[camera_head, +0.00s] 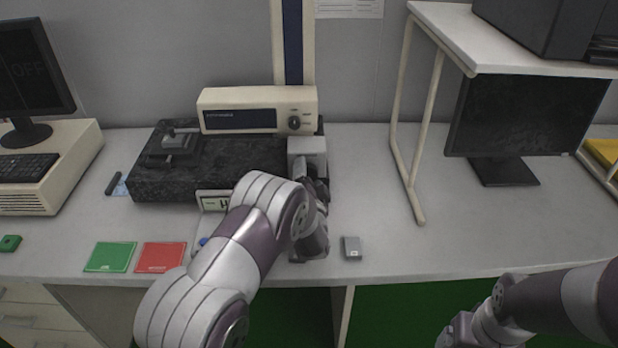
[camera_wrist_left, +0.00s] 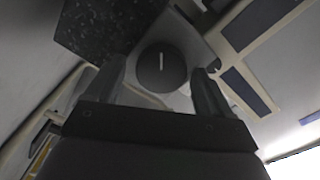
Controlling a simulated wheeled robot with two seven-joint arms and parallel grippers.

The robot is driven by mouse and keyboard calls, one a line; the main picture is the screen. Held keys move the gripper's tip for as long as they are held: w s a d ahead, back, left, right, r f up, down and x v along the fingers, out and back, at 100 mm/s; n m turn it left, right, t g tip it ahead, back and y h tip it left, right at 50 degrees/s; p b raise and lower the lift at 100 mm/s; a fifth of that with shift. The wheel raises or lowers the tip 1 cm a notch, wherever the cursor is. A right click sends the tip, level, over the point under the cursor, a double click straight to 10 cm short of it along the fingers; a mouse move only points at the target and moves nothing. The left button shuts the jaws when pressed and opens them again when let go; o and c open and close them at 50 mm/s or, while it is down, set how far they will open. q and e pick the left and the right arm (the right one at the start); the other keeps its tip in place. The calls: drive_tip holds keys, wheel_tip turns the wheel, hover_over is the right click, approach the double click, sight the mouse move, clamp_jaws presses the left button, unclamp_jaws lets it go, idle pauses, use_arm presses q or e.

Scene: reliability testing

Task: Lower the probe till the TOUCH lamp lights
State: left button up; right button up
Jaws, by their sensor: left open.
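The measuring stand has a beige head unit (camera_head: 255,110) with a dark display and knob, on a tall column (camera_head: 293,45). A speckled black granite slab (camera_head: 160,185) lies below, with a grey stepped block (camera_head: 178,142) on it. My left gripper (camera_head: 314,190) is at the slab's right end, just below a grey box (camera_head: 307,150). In the left wrist view its open fingers (camera_wrist_left: 158,72) stand either side of a round dark knob (camera_wrist_left: 162,70) with a white line; contact cannot be told. I cannot make out the probe tip or a TOUCH lamp. My right gripper (camera_head: 462,332) is low at right, its fingers unclear.
A green card (camera_head: 110,257) and a red card (camera_head: 160,257) lie at the front left. A small grey block (camera_head: 352,248) sits right of my left forearm. A shelf frame (camera_head: 409,160) and monitor (camera_head: 525,115) stand right. The bench between is mostly clear.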

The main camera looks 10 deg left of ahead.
use_arm(q)
drive_tip(key=v, duration=1.2)
drive_tip(key=shift+s, duration=0.35)
idle(1.7)
